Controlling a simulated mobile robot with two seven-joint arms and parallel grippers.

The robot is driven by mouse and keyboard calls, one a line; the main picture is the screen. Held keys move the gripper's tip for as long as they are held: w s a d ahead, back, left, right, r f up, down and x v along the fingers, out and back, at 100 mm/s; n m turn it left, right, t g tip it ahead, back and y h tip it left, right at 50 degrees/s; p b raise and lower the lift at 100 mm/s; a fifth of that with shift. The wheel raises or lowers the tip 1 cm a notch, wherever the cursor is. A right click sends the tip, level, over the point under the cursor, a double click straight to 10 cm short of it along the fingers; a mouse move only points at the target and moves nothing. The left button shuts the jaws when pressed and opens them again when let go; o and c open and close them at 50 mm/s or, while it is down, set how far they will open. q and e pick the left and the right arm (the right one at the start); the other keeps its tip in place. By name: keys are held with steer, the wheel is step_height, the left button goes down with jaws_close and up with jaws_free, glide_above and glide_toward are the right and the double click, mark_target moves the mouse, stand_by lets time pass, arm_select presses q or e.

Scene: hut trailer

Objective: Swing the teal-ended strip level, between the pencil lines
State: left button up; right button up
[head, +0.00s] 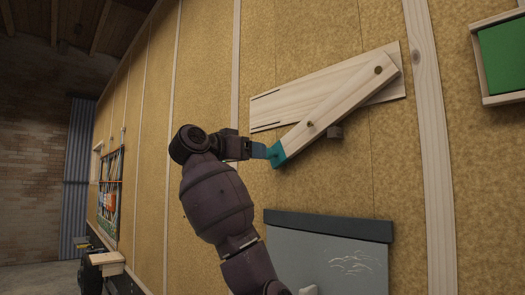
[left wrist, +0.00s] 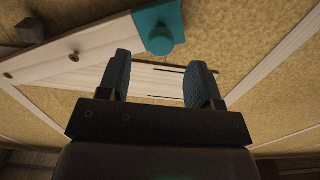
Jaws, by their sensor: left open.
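The wooden strip (head: 335,108) slants down to the left across a pale backing board (head: 300,92), with a dark round fixing at its upper right end. Its teal end (head: 278,155) is the low end and carries a teal knob (left wrist: 159,40). Two dark pencil lines (left wrist: 186,70) run on the board; in the head view they lie above the teal end. My left gripper (head: 262,150) is just left of the teal end. In the left wrist view its fingers (left wrist: 160,82) are apart, with nothing between them, and the knob is beyond them. My right gripper is out of view.
A grey panel with a dark top edge (head: 325,224) is below. A green-faced framed box (head: 502,60) is at the upper right. The wall left of the board is bare.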

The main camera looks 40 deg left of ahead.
arm_select(q)
steer(key=shift+w+d+p, duration=0.1)
steer(key=shift+w+p, duration=0.3)
steer(key=shift+w, duration=1.75)
jaws_close()
